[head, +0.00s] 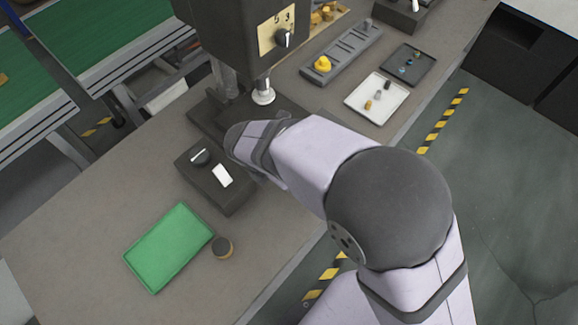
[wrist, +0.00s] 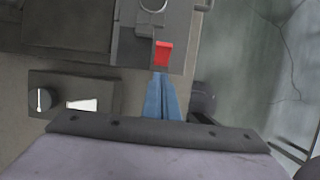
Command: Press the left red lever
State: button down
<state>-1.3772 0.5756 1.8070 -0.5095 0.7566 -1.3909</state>
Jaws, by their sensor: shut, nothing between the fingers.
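A small red lever (wrist: 163,53) shows in the wrist view, at the front edge of the dark machine base (wrist: 135,48). It is the only red lever I can see, and I cannot tell whether there is another. My gripper (wrist: 160,76) has blue fingers, shut with nothing between them. The fingertips point at the lever and appear just short of it; I cannot tell whether they touch. In the head view my arm covers the gripper and the lever.
A dark control box (head: 217,183) with a knob and white switch stands beside my arm. The machine head (head: 235,40) rises behind. A white tray (head: 362,112) lies to the right.

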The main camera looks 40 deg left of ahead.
notch_tip(320, 180, up, 10)
jog(key=w+b, duration=0.1)
jog(key=b, duration=0.2)
jog(key=shift+w+r, duration=0.15)
jog(key=shift+w, duration=0.05)
dwell(0.4)
jog(key=s+d+f+m+g, duration=0.1)
jog(key=s+d+f+m, duration=0.3)
jog(key=m, duration=0.5)
jog(key=s+d+f+m+g, duration=0.2)
jog(key=d+f+m, duration=0.25)
jog(key=m, duration=0.45)
jog(key=w+d+m, duration=0.3)
jog(key=d+m, duration=0.3)
jog(key=d, duration=0.5)
jog(key=w+d+m, duration=0.3)
jog(key=d+m, duration=0.3)
jog(key=d, duration=0.5)
jog(key=w+d+m+g, duration=0.1)
jog(key=w+d+m, duration=0.2)
jog(key=d+m, duration=0.3)
jog(key=d, duration=0.5)
jog(key=shift+w+d, duration=0.15)
jog(key=shift+w, duration=0.25)
